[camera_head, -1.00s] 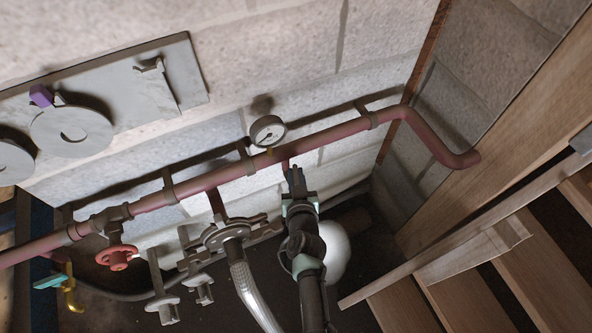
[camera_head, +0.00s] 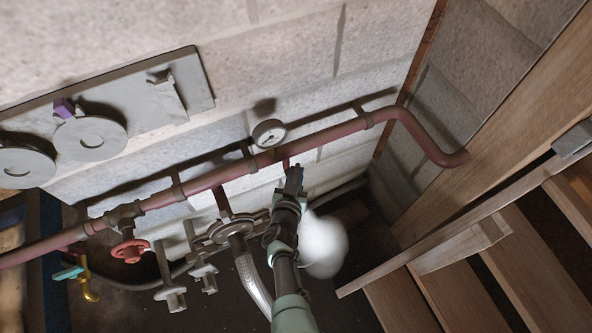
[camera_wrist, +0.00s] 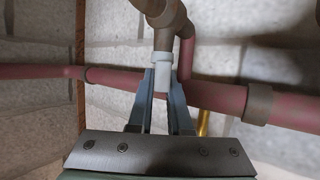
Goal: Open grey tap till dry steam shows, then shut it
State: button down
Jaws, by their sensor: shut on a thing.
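My gripper (camera_head: 294,174) is at the red-brown pipe, just below and right of the round gauge. In the wrist view its two fingers (camera_wrist: 160,88) are shut on the light grey tap handle (camera_wrist: 162,66), which sits below a brown elbow fitting (camera_wrist: 163,12). My gripper and arm hide the tap in the head view. A soft-edged, opaque white cloud of steam (camera_head: 323,247) hangs beside my arm, low on the right. The outlet it comes from is hidden.
The red-brown pipe (camera_head: 335,132) runs along the block wall and carries the gauge (camera_head: 269,133). A red handwheel (camera_head: 130,251), a teal lever (camera_head: 68,272) and a braided hose (camera_head: 252,277) are left of my arm. Wooden steps (camera_head: 462,255) stand at right.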

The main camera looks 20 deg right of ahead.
jog(key=m+g+h+b, duration=0.1)
jog(key=m+g+h, duration=0.1)
jog(key=m, duration=0.1)
jog(key=shift+a+f+h+b, duration=0.1)
jog(key=shift+f+h+b, duration=0.1)
jog(key=shift+h+b, duration=0.15)
jog(key=shift+r+m+g+h+b, duration=0.1)
jog(key=shift+m+g+h+b, duration=0.55)
jog(key=shift+m+g+b, duration=0.3)
jog(key=shift+r+m+g, duration=0.1)
jog(key=shift+m+g, duration=0.25)
jog(key=shift+h, duration=0.3)
jog(key=c, duration=0.8)
grip_release()
jog(key=shift+c, duration=0.2)
jog(key=p+v, duration=0.7)
jog(key=v, duration=0.5)
jog(key=shift+s+a+r+p, duration=0.2)
jog(key=shift+s+a+p, duration=0.05)
jog(key=shift+p, duration=0.15)
